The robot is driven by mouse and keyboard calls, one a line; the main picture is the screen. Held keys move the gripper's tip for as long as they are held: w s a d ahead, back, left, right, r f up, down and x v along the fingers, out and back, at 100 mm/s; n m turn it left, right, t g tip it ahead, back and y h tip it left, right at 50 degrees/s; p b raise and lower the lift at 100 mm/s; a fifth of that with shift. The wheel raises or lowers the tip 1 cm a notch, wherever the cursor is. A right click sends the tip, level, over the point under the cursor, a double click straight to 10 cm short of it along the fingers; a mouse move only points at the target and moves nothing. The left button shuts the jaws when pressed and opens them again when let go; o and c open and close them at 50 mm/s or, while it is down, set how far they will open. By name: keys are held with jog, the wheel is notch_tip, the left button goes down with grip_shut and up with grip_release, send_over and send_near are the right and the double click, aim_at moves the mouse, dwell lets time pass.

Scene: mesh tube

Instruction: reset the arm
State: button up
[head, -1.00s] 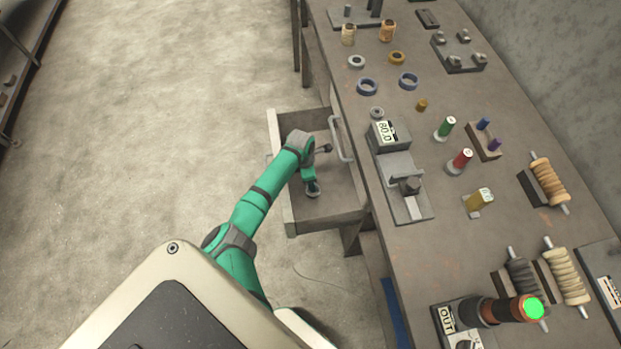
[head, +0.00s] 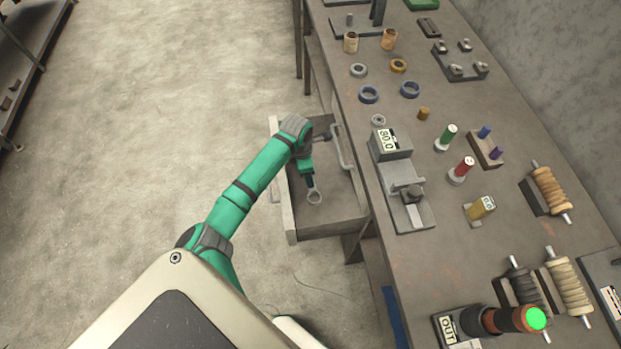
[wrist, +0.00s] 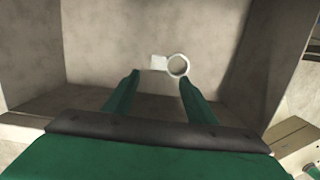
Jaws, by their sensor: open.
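My gripper (head: 309,181) is over the open drawer (head: 293,222), pointing down into it. In the wrist view my gripper (wrist: 158,82) has its two dark green fingers apart, with nothing between them. A pale ring with a short flat tab (wrist: 178,66) lies just beyond the fingertips, apparently on the drawer floor. My green arm reaches from the lower left to the drawer.
The workbench (head: 400,262) runs along the right of the drawer, with a grey gauge block (head: 390,144), spools, rings and coloured plugs on it. Open floor (head: 130,150) lies to the left.

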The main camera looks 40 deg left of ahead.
jog(key=shift+r, duration=0.75)
jog(key=shift+s, duration=0.15)
